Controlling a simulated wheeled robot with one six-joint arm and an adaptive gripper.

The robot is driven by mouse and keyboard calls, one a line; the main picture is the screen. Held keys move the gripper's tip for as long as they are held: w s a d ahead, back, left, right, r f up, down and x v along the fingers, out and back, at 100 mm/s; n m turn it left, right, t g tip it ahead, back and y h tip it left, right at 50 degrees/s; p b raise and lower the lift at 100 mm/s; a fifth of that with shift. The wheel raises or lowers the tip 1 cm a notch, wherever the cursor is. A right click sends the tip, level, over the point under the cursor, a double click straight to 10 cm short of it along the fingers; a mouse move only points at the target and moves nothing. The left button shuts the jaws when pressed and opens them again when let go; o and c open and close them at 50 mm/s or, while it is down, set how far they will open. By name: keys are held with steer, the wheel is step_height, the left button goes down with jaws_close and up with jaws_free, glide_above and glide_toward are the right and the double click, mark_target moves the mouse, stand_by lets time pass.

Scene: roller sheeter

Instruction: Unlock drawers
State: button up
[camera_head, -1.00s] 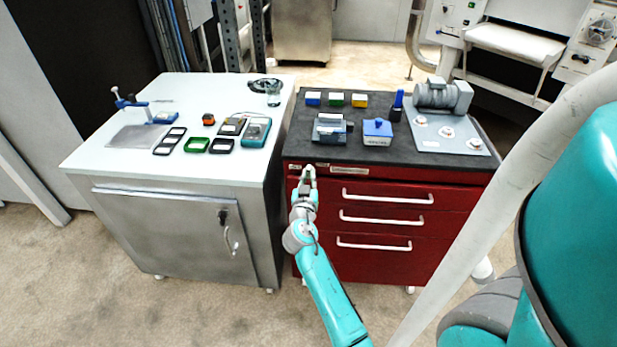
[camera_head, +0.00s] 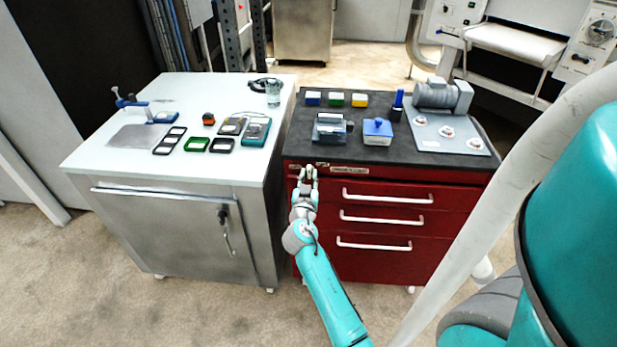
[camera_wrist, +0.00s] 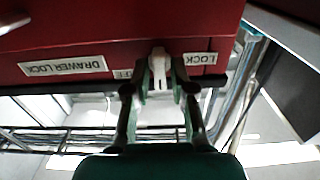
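The red drawer cabinet (camera_head: 375,215) has several drawers with white handles. A "DRAWER LOCK" label (camera_wrist: 64,66) and a "LOCK" label (camera_wrist: 200,59) show on its front edge, upside down in the wrist view. A small pale lock lever (camera_wrist: 159,66) sticks out between the labels, partly over another label. My gripper (camera_head: 308,172) is at the cabinet's upper left front. In the wrist view its two fingers (camera_wrist: 160,82) stand apart on either side of the lever. Small gaps seem to show, and I cannot tell whether either finger touches it.
A steel cabinet (camera_head: 170,235) with a white top stands to the left, close beside the red one. The red cabinet's dark top (camera_head: 300,145) carries a motor unit (camera_head: 443,97), blue-topped devices and small coloured boxes. The floor in front is clear.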

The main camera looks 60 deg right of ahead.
steer(key=v, duration=1.2)
stand_by(0.4)
steer(key=s+a+f+n+t+y, duration=0.2)
steer(key=s+a+f+n+y, duration=0.1)
steer(key=a, duration=0.5)
steer(key=s+a+f+n+t+y, duration=0.2)
steer(key=s+a+f+n+y, duration=0.15)
steer(key=a, duration=0.35)
steer(key=s+a+f+n+t+y, duration=0.2)
steer(key=s+a+f+n+y, duration=0.15)
steer(key=a, duration=0.45)
steer(key=s+a+r+n+t+y, duration=0.1)
steer(key=s+a+r+y, duration=0.2)
steer(key=s+a+r, duration=0.2)
steer(key=s+a+r+n+y, duration=0.2)
steer(key=s+a+r, duration=0.3)
steer(key=s, duration=0.5)
steer(key=shift+s+a+r+n+t+y, duration=0.3)
steer(key=shift+a+r+t+y, duration=0.1)
steer(key=shift+r+y, duration=0.35)
